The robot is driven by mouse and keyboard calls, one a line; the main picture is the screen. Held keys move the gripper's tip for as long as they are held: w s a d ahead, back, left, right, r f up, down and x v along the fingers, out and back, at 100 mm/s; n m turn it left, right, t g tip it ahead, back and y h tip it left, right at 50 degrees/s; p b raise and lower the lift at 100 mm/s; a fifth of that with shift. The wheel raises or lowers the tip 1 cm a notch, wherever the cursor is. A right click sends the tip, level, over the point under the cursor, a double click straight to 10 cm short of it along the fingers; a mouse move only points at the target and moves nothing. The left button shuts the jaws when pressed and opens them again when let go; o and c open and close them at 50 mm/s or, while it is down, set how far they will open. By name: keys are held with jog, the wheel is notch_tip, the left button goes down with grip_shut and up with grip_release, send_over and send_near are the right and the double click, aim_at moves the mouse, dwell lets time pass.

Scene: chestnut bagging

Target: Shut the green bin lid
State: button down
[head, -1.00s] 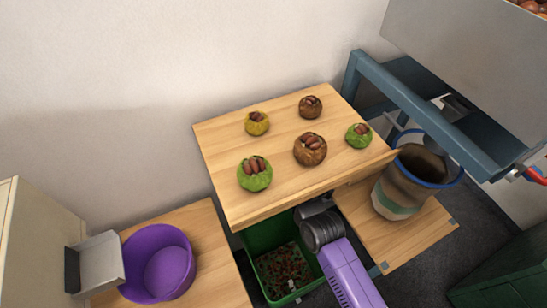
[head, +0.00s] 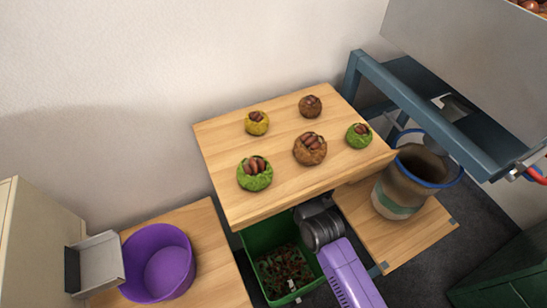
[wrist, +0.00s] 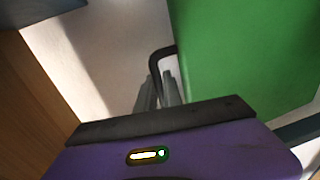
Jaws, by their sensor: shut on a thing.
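The green bin (head: 262,240) stands on the floor under the front edge of the wooden table. Its top is open, and dark brown and green husks show inside. In the wrist view a flat green panel (wrist: 240,55), seemingly the bin lid, fills the upper right. A bent dark handle (wrist: 157,55) stands off its left edge. My gripper (wrist: 160,92) is shut on this handle. In the head view my gripper (head: 312,208) is at the bin's right back, partly hidden by the table edge and my wrist. The lid is not clearly visible there.
The wooden table (head: 225,150) with several husked chestnuts is just above my gripper. A purple tub (head: 185,240) sits at the left. A blue frame (head: 425,115) stands at upper right.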

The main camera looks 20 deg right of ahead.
dwell(0.8)
jog(key=shift+s+a+f+b, duration=0.1)
jog(key=shift+s+f+b, duration=0.2)
jog(key=shift+b, duration=0.2)
jog(key=s+f+t+b, duration=0.45)
jog(key=s+b, duration=0.65)
jog(key=b, duration=0.3)
jog(key=s+f+t+b, duration=0.4)
jog(key=s+f+b, duration=0.2)
jog(key=s+b, duration=0.65)
jog(key=s+f+t+b, duration=0.1)
jog(key=s+f+b, duration=0.3)
jog(key=f+b, duration=0.6)
jog(key=s+f+t+b, duration=0.1)
jog(key=s+f+b, duration=0.3)
jog(key=f+b, duration=0.6)
jog(key=shift+s+f, duration=0.35)
jog(key=shift+f, duration=1.1)
